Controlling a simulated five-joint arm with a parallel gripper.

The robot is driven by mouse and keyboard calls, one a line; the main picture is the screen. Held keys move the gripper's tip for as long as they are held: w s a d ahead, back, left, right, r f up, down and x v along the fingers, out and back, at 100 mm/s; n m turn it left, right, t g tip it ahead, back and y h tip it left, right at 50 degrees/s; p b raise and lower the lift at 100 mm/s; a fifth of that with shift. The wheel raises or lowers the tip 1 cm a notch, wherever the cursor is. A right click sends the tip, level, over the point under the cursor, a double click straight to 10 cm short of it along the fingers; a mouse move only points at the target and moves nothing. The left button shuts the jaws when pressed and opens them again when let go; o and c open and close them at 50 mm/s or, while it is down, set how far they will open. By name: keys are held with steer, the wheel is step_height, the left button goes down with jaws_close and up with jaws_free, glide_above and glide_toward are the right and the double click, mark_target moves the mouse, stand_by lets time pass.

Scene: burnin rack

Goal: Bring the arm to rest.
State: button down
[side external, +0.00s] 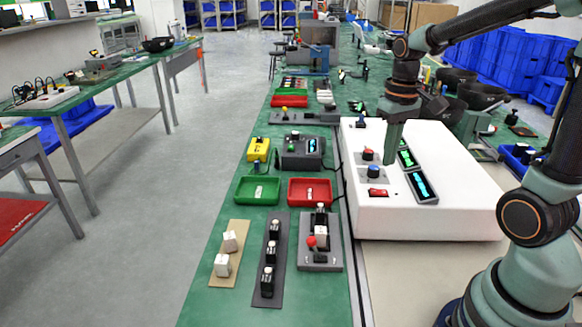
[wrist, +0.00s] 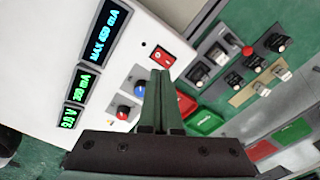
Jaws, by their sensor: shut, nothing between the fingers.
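My gripper (side external: 391,160) hangs fingers-down over the white sloped panel box (side external: 430,222), from the arm raised at the right of the side view. In the wrist view its two fingers (wrist: 158,80) lie together, shut with nothing between them. Below and around it on the panel are a red knob (side external: 367,154), a blue knob (side external: 373,171), a red rocker switch (side external: 377,193) and lit displays (side external: 422,186). The fingertips look clear of the knobs, but the exact height above the panel is hard to tell.
Left of the panel, the green bench holds a green tray (side external: 243,190), a red tray (side external: 293,191), a yellow box (side external: 258,149) and a dark strip of switches (side external: 281,221). Blue crates (side external: 500,55) stand at the back right. Grey floor (side external: 180,200) lies open at left.

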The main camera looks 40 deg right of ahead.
steer(key=s+a+r+n+t, duration=0.3)
steer(key=a+r+t, duration=0.2)
steer(key=a, duration=0.6)
steer(key=shift+a, duration=0.2)
stand_by(0.4)
